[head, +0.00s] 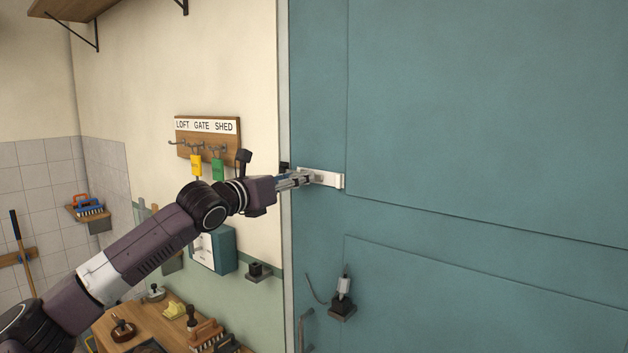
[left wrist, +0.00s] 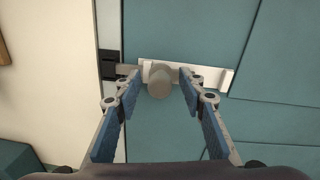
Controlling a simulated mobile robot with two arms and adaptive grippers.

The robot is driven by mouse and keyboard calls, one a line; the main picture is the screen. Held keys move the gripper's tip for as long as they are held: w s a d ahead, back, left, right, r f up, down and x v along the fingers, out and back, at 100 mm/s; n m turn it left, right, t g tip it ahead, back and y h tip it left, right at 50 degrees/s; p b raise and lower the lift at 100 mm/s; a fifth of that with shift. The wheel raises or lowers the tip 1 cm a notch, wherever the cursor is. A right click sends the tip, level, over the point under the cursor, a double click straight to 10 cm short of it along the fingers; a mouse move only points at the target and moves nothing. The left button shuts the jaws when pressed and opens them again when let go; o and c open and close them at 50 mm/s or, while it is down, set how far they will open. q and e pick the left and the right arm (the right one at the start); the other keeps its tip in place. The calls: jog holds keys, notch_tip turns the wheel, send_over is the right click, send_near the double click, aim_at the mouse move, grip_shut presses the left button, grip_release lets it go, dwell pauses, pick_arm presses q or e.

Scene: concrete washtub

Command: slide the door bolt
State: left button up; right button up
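The door bolt's pale backplate (head: 334,180) is mounted on the teal door, near its left edge. In the left wrist view the backplate (left wrist: 222,78) carries a round grey knob (left wrist: 160,84). A grey bar (left wrist: 127,70) runs left from it to a black keeper (left wrist: 109,65) by the door's edge. My left gripper (head: 305,178) is in front of the bolt. In the left wrist view my left gripper (left wrist: 159,78) is open, with one finger on each side of the knob and small gaps showing. In the head view it hides the knob. My right gripper is not in view.
A key rack (head: 208,138) with yellow and green tags hangs left of the door. A teal box (head: 222,250) is on the wall below it. A workbench (head: 150,325) with brushes stands lower left. A door handle (head: 306,328) and a dark fitting (head: 342,308) sit lower on the door.

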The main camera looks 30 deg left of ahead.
pick_arm(q)
jog(key=s+b, duration=0.1)
jog(key=s, duration=0.6)
jog(key=shift+b, duration=0.35)
jog(key=shift+w+a, duration=0.1)
